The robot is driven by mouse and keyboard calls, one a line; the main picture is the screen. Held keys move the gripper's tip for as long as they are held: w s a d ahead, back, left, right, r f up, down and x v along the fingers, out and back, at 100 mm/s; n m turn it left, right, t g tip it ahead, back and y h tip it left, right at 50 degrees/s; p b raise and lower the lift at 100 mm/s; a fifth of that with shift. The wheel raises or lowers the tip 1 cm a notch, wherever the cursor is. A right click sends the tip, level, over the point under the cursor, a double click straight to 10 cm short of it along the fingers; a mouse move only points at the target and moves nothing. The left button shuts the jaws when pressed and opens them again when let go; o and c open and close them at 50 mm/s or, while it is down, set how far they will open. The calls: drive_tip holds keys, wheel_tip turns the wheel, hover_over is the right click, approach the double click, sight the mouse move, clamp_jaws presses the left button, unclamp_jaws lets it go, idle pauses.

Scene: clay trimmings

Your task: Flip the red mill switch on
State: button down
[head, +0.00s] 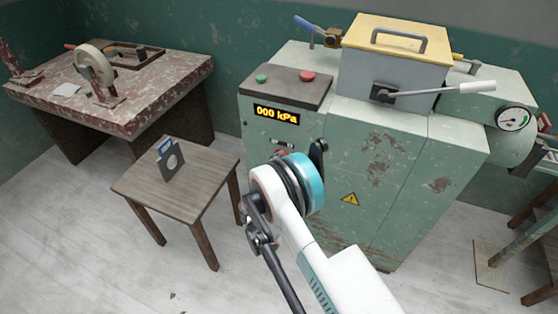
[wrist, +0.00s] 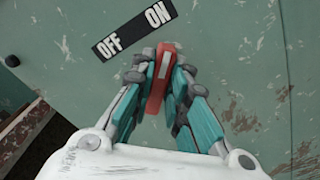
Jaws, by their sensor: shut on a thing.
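The red mill switch (wrist: 160,78) is in the wrist view, on the green front of the mill (head: 365,170). Its far end lies below the ON word of the black OFF/ON label (wrist: 133,31), nearer to ON than to OFF. My gripper (wrist: 159,80) is shut on the switch, one teal-and-grey finger on each side. In the head view my wrist hides most of the gripper and the switch. Part of the label (head: 283,148) shows there, just above my wrist.
Above the switch are an orange "000 kPa" display (head: 276,115), a green button (head: 261,79) and a red button (head: 307,76). A small wooden table (head: 200,172) with a grey plate-like thing (head: 171,162) stands to the left. Bare floor lies in front.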

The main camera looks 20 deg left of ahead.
sight(283, 134)
idle(0.4)
drive_tip(key=shift+f, duration=0.1)
drive_tip(key=c, duration=1.6)
unclamp_jaws()
drive_tip(key=shift+o, duration=0.2)
wheel_tip(283, 134, up, 10)
drive_tip(key=shift+r, duration=0.1)
